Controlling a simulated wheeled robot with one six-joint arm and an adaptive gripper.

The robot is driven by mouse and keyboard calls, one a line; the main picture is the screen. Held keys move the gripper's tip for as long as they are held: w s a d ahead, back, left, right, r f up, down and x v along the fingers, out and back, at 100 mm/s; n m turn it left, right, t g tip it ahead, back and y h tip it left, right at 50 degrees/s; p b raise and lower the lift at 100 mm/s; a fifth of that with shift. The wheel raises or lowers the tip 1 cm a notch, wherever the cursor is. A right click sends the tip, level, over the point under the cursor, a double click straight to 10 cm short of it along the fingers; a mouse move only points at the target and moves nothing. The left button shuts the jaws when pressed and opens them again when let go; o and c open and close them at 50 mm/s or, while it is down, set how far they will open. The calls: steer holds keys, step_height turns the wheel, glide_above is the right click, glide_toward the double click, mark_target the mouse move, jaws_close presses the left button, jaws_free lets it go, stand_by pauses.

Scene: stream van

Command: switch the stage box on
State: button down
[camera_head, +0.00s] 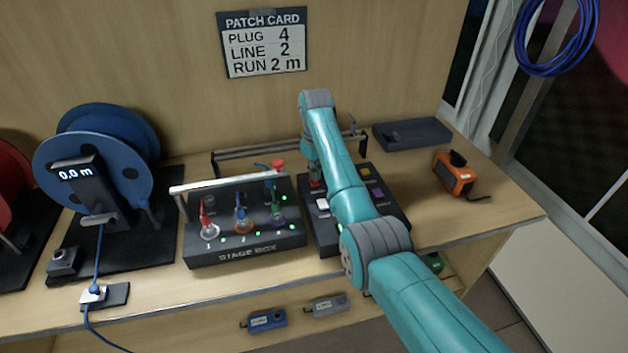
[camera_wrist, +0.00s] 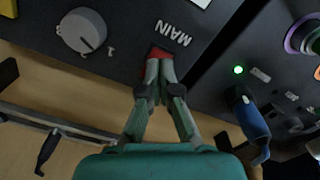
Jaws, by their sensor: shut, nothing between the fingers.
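The stage box (camera_head: 245,254) is a dark box on the bench, labelled STAGE BOX, with coloured plugs and several lit green lights on it. To its right is a dark control panel (camera_head: 322,238), partly hidden behind my arm. In the wrist view a red switch (camera_wrist: 158,53) sits beside the word MAIN on this panel. My gripper (camera_wrist: 160,64) is shut and empty, its fingertips over the red switch and covering part of it. I cannot tell if they touch it. In the head view my gripper (camera_head: 315,182) points down at the panel's back left.
A grey knob (camera_wrist: 82,31) is left of the switch in the wrist view. A blue plug (camera_wrist: 250,117) stands to the right. A blue cable reel (camera_head: 100,165) stands left of the stage box. An orange device (camera_head: 454,176) and a dark tray (camera_head: 412,134) lie to the right.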

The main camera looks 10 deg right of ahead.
mark_target(315, 184)
steer(key=shift+r, duration=2.6)
steer(key=shift+s, duration=0.1)
